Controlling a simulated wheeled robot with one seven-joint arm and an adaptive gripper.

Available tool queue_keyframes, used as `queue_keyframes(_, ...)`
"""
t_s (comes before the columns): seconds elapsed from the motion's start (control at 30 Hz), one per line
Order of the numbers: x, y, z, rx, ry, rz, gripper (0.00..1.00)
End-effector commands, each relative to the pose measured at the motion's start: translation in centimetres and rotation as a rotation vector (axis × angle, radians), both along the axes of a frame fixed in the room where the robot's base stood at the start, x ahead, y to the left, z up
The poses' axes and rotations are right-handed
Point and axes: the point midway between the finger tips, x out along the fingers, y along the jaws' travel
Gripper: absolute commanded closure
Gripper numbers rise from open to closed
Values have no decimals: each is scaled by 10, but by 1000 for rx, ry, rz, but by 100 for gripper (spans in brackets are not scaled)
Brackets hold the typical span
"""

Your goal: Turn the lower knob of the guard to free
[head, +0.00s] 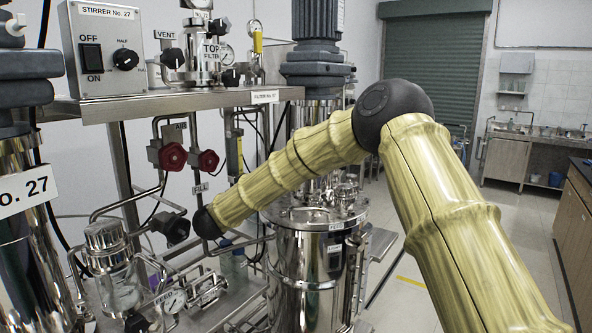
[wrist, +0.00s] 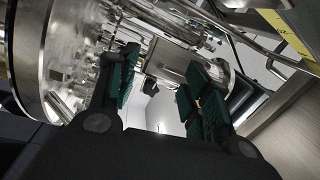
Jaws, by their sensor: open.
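My gripper (wrist: 160,68) shows in the wrist view with its two teal-padded fingers spread apart and nothing between the pads. A steel block (wrist: 172,72) and a small dark part (wrist: 184,102) lie beyond the gap; I cannot tell whether the dark part is a knob. In the head view my arm reaches down left to a black joint, and I cannot make out the gripper there. The guard and its lower knob cannot be picked out for certain in either view. A black knob-like part (head: 172,227) sits on the piping just left of that joint.
A steel vessel (head: 305,265) stands under and behind my forearm. Two red valve knobs (head: 172,156) hang below the steel shelf (head: 190,101), which carries a stirrer control box (head: 106,50). Pipes and a glass pot (head: 112,270) crowd the lower left. Floor at right is clear.

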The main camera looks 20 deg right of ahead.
Motion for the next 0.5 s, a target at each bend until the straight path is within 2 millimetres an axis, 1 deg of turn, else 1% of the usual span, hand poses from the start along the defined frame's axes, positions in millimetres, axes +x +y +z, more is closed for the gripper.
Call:
queue_keyframes(0.03, 0, -1, 7, 41, -19, -56, 52)
queue_keyframes(0.2, -16, 4, 18, 132, -48, -205, 52)
queue_keyframes(0.4, -30, 10, 25, 188, -60, -302, 52)
queue_keyframes(0.5, -32, 9, 27, 197, -61, -318, 52)
